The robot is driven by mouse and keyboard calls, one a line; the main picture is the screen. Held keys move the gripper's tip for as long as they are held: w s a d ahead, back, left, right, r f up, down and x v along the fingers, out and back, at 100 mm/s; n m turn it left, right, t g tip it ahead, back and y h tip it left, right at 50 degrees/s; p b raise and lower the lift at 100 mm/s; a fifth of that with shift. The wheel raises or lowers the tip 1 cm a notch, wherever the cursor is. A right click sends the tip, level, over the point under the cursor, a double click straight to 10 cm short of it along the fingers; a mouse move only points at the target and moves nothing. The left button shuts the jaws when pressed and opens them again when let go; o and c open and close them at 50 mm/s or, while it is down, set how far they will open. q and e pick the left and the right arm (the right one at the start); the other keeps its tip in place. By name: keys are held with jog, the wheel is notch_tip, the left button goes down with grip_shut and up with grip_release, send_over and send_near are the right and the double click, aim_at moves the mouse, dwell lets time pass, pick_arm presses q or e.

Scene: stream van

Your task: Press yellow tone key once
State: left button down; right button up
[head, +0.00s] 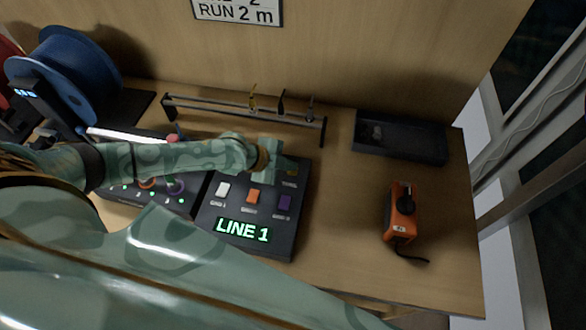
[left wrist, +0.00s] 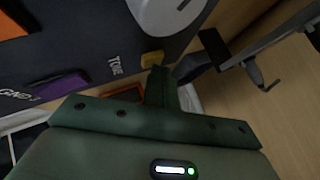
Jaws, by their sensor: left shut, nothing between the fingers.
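The dark control panel (head: 205,222) lies on the bench and has a green "LINE 1" display (head: 242,231). White (head: 222,190), orange (head: 254,196) and purple (head: 285,202) keys show on it. In the left wrist view, a small yellow key (left wrist: 152,58) sits beside the "TONE" lettering; in the head view my gripper largely hides that spot. My left gripper (head: 281,168) is shut and empty over the panel's far part. Its fingertips (left wrist: 158,75) overlap the yellow key's near edge in the wrist view. I cannot tell whether they touch it. My right gripper is not in view.
A low rail (head: 240,112) with small hanging items stands behind the panel. A black tray (head: 405,150) lies back right, and an orange device (head: 401,215) lies on the right. A blue reel (head: 70,75) stands at the left. Bare bench lies between panel and orange device.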

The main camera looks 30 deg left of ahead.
pick_arm(q)
jog(key=shift+f, duration=0.15)
dwell(0.3)
jog(key=shift+r+p, duration=0.65)
jog(key=shift+r, duration=0.25)
notch_tip(320, 180, up, 5)
jog(key=p, duration=0.4)
dwell(0.6)
